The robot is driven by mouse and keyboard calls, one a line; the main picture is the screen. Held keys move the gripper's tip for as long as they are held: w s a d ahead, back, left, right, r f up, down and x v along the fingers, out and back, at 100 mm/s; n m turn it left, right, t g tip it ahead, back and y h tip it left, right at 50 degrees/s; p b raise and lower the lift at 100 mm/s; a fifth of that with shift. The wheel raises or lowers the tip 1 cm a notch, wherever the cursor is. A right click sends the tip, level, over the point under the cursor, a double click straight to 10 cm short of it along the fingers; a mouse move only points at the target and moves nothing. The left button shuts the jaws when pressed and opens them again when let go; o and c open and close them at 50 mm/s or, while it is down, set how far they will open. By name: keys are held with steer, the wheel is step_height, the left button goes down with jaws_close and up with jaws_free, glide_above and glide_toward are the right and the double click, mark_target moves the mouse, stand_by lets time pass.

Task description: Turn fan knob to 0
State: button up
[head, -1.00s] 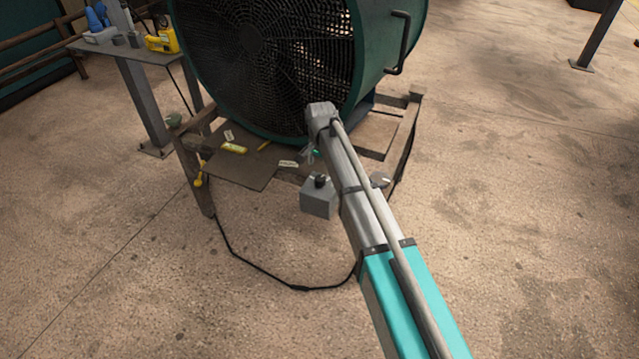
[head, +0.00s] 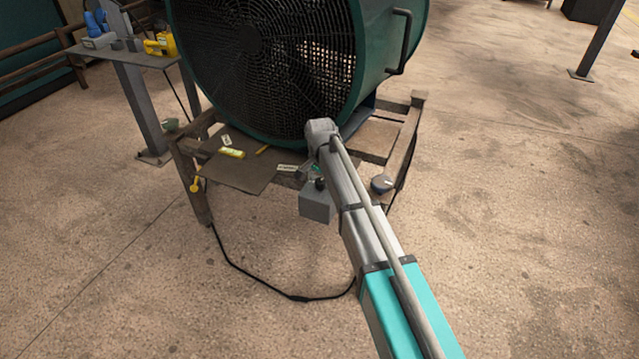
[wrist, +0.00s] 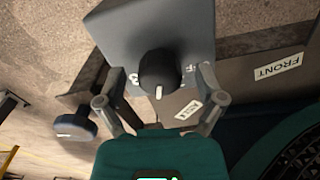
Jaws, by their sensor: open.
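The fan knob (wrist: 159,70) is black and round, with a white pointer line. It sits on a grey control box (wrist: 125,30) with white dial marks, one readable as 3. In the wrist view the pointer line faces the bottom of the picture, toward my gripper's palm. My gripper (wrist: 161,74) is open, with one finger on each side of the knob in the picture; no contact is visible. In the head view the grey box (head: 316,207) hangs at the front of the fan's stand, and my arm partly hides the knob and gripper.
The large green fan (head: 265,60) stands on a wooden frame (head: 190,180) behind my gripper. A round blue-grey knob (wrist: 75,127) is left of my fingers in the wrist view. A FRONT label (wrist: 278,66) is at right. A black cable (head: 260,285) lies on the floor.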

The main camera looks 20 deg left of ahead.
steer(key=c, duration=1.2)
steer(key=shift+o, duration=0.2)
steer(key=shift+n, duration=0.4)
steer(key=n, duration=0.7)
steer(key=shift+n, duration=0.3)
steer(key=n, duration=0.3)
steer(key=shift+n, duration=2.3)
